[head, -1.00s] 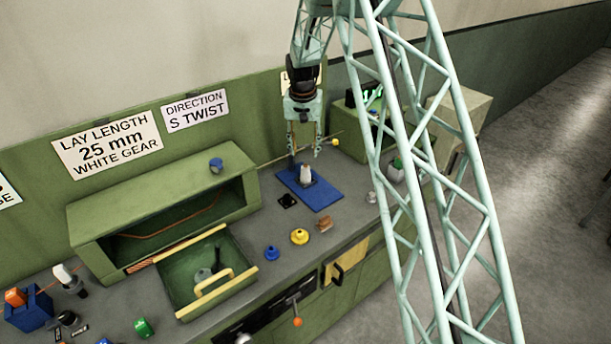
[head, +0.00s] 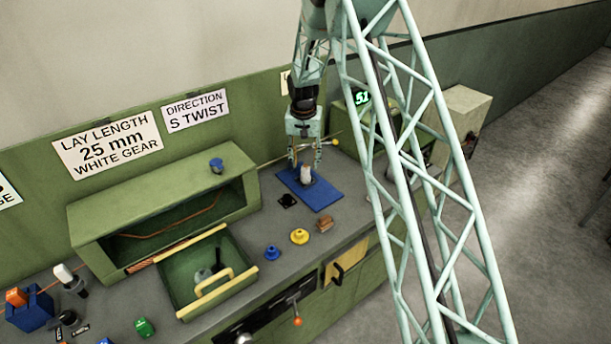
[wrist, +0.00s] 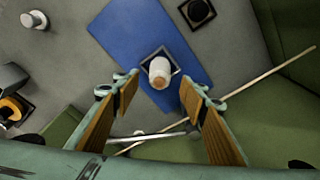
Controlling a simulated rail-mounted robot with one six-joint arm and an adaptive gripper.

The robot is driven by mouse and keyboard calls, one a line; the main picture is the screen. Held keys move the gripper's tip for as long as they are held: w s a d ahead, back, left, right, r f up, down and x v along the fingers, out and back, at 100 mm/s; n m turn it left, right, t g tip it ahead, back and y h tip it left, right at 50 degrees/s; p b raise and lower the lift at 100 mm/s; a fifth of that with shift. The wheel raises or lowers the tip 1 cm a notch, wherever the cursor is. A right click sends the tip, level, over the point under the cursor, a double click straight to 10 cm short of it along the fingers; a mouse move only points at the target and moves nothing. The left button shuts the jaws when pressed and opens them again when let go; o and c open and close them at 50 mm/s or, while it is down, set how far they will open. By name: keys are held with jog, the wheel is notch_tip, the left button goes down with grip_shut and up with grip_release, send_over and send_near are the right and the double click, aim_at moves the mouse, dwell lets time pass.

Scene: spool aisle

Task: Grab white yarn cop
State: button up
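A white yarn cop (head: 306,174) stands upright on a small dark square base on the blue mat (head: 325,196). In the wrist view the cop (wrist: 159,71) shows its top, with the blue mat (wrist: 128,32) around it. My gripper (head: 305,160) points down over the back part of the mat, close to the cop. In the wrist view my gripper (wrist: 160,88) has its two wood-faced fingers spread wide. The cop lies between and just beyond the fingertips, and neither finger appears to touch it.
A thin rod (wrist: 240,97) crosses near my fingers. A black square holder (head: 287,201) lies beside the mat. A yellow spool (head: 299,236), a blue spool (head: 272,253) and a brown block (head: 325,224) stand toward the front. An open drawer (head: 166,262) is at left.

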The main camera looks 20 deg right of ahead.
aim_at(305, 165)
jog(key=shift+f, duration=0.1)
jog(key=shift+w+d+f+p, duration=0.1)
jog(key=shift+w+f, duration=0.05)
jog(key=shift+f, duration=0.7)
jog(key=shift+w+d+f+p, duration=0.1)
jog(key=shift+f, duration=0.7)
jog(key=shift+w+d+f+p, duration=0.1)
jog(key=shift+w+f, duration=0.05)
jog(key=shift+f, duration=0.7)
jog(key=shift+c, duration=0.2)
jog(key=c, duration=0.9)
jog(key=shift+r, duration=0.25)
jog(key=shift+r, duration=1.45)
jog(key=shift+s+a+r, duration=0.1)
jog(key=shift+s+r, duration=0.05)
jog(key=shift+s, duration=0.05)
jog(key=s, duration=0.5)
jog(key=s+a+r+b, duration=0.1)
jog(key=s, duration=0.4)
jog(key=s+a+b, duration=0.1)
jog(key=s, duration=0.4)
jog(key=shift+s+r, duration=0.2)
jog(key=shift+s, duration=0.05)
